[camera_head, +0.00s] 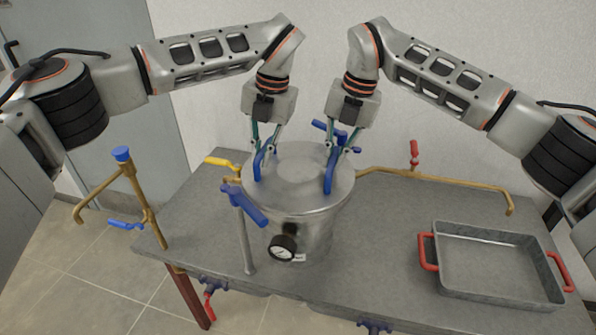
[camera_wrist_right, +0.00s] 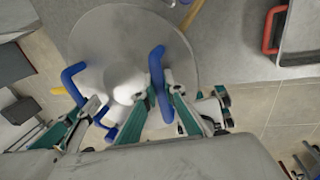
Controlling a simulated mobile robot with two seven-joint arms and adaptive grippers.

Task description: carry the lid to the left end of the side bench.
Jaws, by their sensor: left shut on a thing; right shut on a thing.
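The round grey metal lid (camera_head: 298,176) with two blue handles sits at the top of the metal vessel (camera_head: 312,235); I cannot tell whether a small gap lies between them. My left gripper (camera_head: 264,147) is shut on the lid's left blue handle (camera_head: 260,165). My right gripper (camera_head: 338,148) is shut on the right blue handle (camera_head: 329,175). In the right wrist view the lid (camera_wrist_right: 120,25) shows from above, with the right gripper (camera_wrist_right: 160,95) at its handle (camera_wrist_right: 156,68). I cannot tell which surface is the side bench.
The vessel stands on a grey bench (camera_head: 390,220). A grey tray with red handles (camera_head: 490,230) lies at its right. Brass pipes with a red valve (camera_head: 414,153) run behind, and a blue-capped brass pipe (camera_head: 135,185) stands at the left. A gauge (camera_head: 283,247) faces front.

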